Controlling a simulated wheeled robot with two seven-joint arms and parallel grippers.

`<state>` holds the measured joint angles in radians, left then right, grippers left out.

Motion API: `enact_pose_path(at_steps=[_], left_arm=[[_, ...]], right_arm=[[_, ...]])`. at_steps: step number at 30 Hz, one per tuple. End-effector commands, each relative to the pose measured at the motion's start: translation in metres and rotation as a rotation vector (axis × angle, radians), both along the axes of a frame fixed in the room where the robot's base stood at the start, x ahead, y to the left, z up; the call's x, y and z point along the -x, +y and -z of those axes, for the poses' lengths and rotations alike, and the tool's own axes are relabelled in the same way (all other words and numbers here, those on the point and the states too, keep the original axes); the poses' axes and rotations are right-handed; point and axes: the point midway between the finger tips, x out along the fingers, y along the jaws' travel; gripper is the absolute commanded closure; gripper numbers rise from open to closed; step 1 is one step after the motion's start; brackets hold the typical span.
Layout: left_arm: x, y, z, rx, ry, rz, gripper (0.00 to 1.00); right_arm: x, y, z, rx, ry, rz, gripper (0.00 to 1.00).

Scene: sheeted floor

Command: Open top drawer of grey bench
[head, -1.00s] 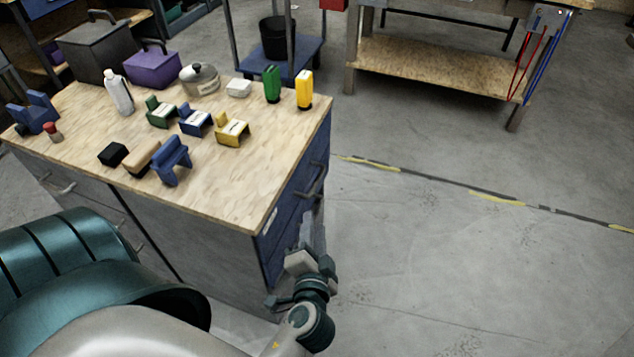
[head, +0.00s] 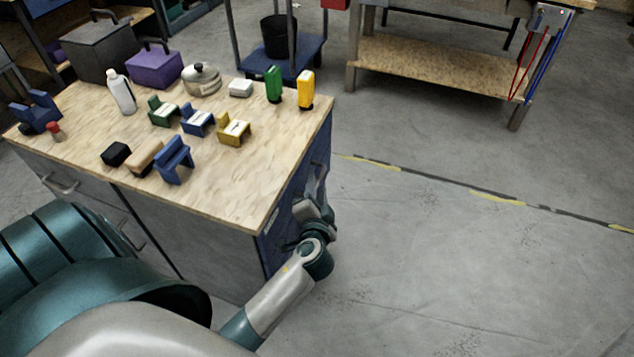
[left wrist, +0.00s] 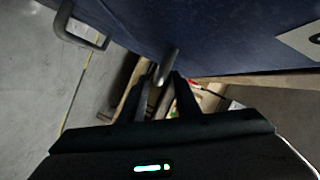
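The grey bench (head: 205,245) has a wooden top and a blue drawer front on its right side. In the head view my left gripper (head: 308,200) is close against that blue front, below the top's edge. Its fingers and the drawer handles are mostly hidden there by my wrist. In the left wrist view the blue drawer front (left wrist: 215,35) fills the top. A grey bar handle (left wrist: 166,66) shows between the two dark fingers of my left gripper (left wrist: 160,88), which stand apart. I cannot tell whether they touch it. A second handle (left wrist: 78,30) is at the left. My right gripper is not in view.
The bench top holds several small toy chairs, a white bottle (head: 121,93), a purple box (head: 155,69), a pot (head: 202,80) and a yellow container (head: 306,90). A wooden-shelved table (head: 440,75) stands at the back. Floor right of the bench is clear.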

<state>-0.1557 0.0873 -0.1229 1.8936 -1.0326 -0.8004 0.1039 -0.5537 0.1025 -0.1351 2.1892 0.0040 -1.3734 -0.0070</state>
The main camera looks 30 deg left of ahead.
Motion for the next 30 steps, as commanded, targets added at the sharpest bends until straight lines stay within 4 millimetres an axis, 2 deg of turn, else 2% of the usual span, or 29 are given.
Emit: enact_pose_path(at_steps=[6, 17, 20, 21, 30], left_arm=[[-0.017, 0.01, 0.004, 0.0, 0.0, 0.0, 0.71], [-0.019, 0.012, 0.005, 0.001, 0.001, 0.001, 0.71], [-0.019, 0.012, 0.005, 0.001, 0.001, 0.001, 0.9], [-0.019, 0.012, 0.005, 0.001, 0.001, 0.001, 0.99], [-0.02, 0.012, 0.006, 0.001, 0.001, 0.001, 1.0]], right_arm=[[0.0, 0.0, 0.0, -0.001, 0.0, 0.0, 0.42], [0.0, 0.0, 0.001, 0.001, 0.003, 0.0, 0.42], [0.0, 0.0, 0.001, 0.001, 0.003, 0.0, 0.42], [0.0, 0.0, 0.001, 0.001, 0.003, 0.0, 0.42], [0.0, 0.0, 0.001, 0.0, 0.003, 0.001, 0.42]])
